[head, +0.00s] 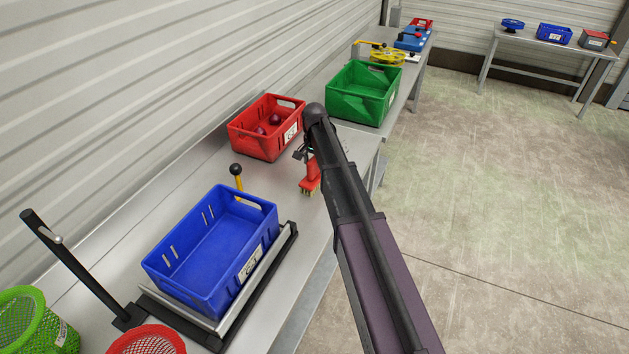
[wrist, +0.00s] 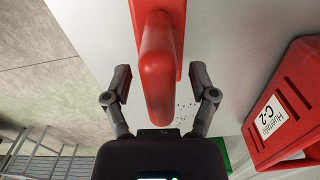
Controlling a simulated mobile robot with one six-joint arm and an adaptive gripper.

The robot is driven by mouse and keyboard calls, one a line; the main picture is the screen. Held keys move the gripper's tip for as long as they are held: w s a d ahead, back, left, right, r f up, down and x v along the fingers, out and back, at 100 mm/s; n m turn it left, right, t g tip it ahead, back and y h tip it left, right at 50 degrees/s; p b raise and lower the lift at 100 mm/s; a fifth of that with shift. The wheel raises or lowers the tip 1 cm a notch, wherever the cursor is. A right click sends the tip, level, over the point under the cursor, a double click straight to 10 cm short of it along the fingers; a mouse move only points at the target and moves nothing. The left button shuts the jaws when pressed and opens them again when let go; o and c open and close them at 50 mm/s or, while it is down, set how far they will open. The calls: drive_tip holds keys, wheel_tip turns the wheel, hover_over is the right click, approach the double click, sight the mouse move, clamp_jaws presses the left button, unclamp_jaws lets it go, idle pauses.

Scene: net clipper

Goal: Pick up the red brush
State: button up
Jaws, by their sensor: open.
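The red brush (head: 311,179) stands on the metal table in the head view, with pale bristles at its lower end. My arm and gripper hide part of it there. In the wrist view the brush's red handle (wrist: 157,70) runs from the top edge down between the two fingers. My gripper (wrist: 159,84) is open, with one finger on each side of the handle. A gap shows between each finger and the handle. In the head view my gripper (head: 301,152) is beside the brush, mostly hidden by my arm.
A red crate (head: 250,139) with dark red round items stands behind the brush; it shows at right in the wrist view (wrist: 291,94). A green crate (head: 345,101) stands farther back. An empty blue crate (head: 165,273) sits on a scale nearer, beside a yellow lever (head: 239,184).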

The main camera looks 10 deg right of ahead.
drive_tip(key=shift+c, duration=0.2)
idle(0.4)
clamp_jaws()
